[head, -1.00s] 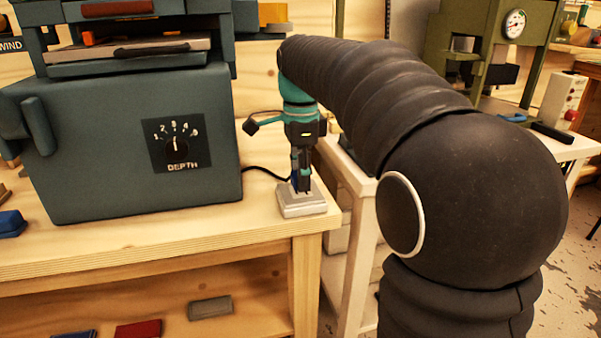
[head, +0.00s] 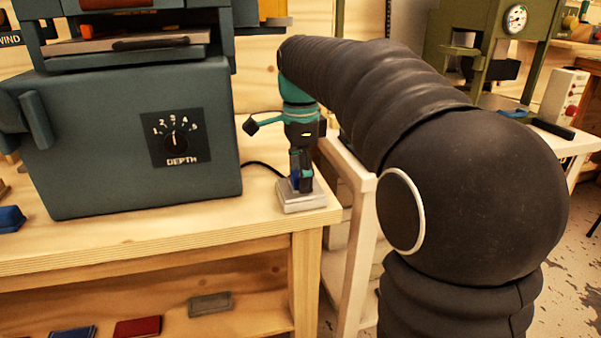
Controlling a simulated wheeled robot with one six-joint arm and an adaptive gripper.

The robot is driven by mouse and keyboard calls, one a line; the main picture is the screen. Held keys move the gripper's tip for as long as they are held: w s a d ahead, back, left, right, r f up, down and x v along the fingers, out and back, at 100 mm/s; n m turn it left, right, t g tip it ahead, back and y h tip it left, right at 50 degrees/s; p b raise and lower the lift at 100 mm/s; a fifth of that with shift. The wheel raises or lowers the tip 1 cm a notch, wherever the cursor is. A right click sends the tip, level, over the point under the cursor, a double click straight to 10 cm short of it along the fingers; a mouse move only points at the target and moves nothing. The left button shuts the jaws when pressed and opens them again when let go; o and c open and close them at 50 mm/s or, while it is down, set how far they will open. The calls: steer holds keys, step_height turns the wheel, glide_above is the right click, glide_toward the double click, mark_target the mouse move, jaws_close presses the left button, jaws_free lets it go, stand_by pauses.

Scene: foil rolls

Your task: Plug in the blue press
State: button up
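The press is a large blue-grey machine (head: 120,185) on the left of the wooden bench, with a dial marked DEPTH. A black cable (head: 262,166) runs from its right side to a small light-grey block (head: 303,203) near the bench's right corner. My gripper (head: 301,186) points down at the block's top. A small blue piece (head: 294,184), likely the plug, shows at the left of the fingers where the cable ends. The fingers hide most of it. I cannot tell whether they grip it or how far it sits in the block.
The bench (head: 150,240) has bare top in front of the press. A white stand (head: 352,200) stands right of it, beyond a gap. A green machine (head: 488,50) with a gauge stands at the back right. Colored blocks lie on the lower shelf.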

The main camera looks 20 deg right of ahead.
step_height(320, 180, up, 12)
stand_by(0.8)
steer(key=s+f+n+t, duration=0.5)
steer(key=s+f+n, duration=1.3)
steer(key=s+f, duration=0.4)
steer(key=shift+s+t, duration=0.3)
steer(key=shift+s, duration=0.2)
